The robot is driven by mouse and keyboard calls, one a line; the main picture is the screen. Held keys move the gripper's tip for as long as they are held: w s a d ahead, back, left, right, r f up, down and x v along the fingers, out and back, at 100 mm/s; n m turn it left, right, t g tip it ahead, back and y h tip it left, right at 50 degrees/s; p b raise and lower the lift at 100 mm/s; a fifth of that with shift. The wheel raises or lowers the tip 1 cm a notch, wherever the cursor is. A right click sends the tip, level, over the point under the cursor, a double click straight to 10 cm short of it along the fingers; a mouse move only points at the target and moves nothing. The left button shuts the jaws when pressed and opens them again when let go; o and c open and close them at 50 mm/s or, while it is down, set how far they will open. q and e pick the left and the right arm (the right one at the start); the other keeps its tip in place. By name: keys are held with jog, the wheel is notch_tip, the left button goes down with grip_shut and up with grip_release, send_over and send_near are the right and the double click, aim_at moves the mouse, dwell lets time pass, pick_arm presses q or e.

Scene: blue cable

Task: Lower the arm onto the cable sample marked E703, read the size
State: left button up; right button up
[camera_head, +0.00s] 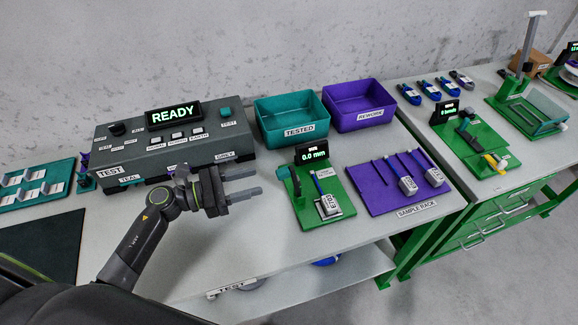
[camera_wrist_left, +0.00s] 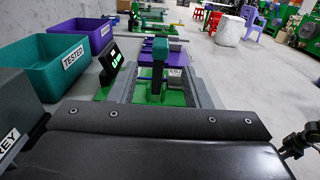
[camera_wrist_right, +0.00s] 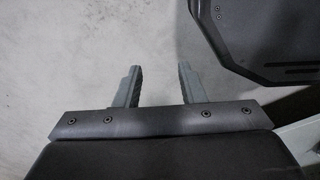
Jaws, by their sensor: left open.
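A green gauge stand (camera_head: 305,213) sits on the table with a small black display (camera_head: 312,155) reading 0.0 mm. Its dark teal arm (camera_head: 287,176) stands raised at the stand's left side; it also shows in the left wrist view (camera_wrist_left: 159,62). A cable sample with a white tag (camera_head: 329,205) lies on the stand; the tag seems to read E703, but the print is small. My left gripper (camera_head: 259,181) is open and empty, just left of the teal arm and apart from it. My right gripper (camera_wrist_right: 157,70) is open and empty above grey floor.
A purple sample rack (camera_head: 390,207) with tagged cables lies right of the stand. Teal TESTED (camera_head: 291,137) and purple REWORK (camera_head: 360,122) bins stand behind. A grey test box (camera_head: 217,151) showing READY is behind my left gripper. The table front is clear.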

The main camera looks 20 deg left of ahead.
aim_at(289, 172)
pick_arm(q)
jog(key=p+x, duration=0.3)
jog(key=x, duration=0.6)
jog(key=shift+d+r, duration=0.1)
jog(key=shift+r, duration=0.05)
jog(key=shift+w+d, duration=0.3)
jog(key=shift+d, duration=0.1)
pick_arm(e)
jog(key=r, duration=0.1)
jog(key=w+r, duration=0.1)
jog(key=r, duration=0.1)
jog(key=shift+w+r, duration=0.2)
jog(key=shift+r, duration=0.1)
pick_arm(q)
grip_shut()
